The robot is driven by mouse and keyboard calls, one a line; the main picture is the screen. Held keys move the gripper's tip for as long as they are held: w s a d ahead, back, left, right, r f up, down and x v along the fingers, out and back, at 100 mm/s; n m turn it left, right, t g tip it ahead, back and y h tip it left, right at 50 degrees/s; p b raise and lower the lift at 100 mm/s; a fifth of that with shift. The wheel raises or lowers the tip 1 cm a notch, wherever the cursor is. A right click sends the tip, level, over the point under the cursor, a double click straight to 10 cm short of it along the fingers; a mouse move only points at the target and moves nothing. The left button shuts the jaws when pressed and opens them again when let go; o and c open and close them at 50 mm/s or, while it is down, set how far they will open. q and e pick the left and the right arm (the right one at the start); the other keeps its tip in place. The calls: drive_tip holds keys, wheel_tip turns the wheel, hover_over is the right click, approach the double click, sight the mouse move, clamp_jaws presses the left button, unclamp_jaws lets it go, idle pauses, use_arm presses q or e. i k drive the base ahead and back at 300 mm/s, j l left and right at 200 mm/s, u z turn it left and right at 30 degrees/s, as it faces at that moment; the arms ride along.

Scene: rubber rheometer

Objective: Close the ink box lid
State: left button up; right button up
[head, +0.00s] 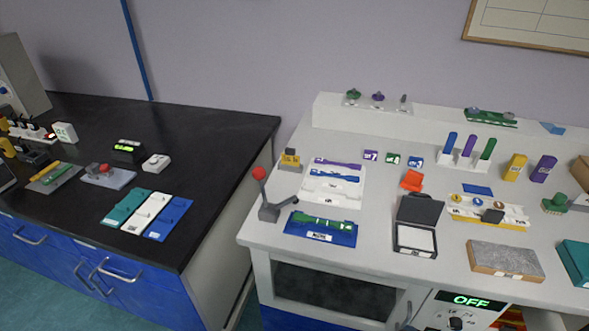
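A black box with a raised lid, which looks like the ink box (402,249), sits on the white bench right of the middle in the head view. Its dark lid (420,209) stands open at the back, tilted up away from the base. A white pad (416,239) shows inside the base. Neither of my grippers is in view, and nothing touches the box.
A grey stone-like block (505,260) lies right of the box, and a blue tray (321,238) with a green piece lies left. An orange-red item (412,180) sits behind the lid. A red-knobbed lever (262,190) rises at the bench's left edge.

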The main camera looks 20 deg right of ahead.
sight(416, 208)
drive_tip(key=z, duration=1.35)
drive_tip(key=j+z, duration=0.15)
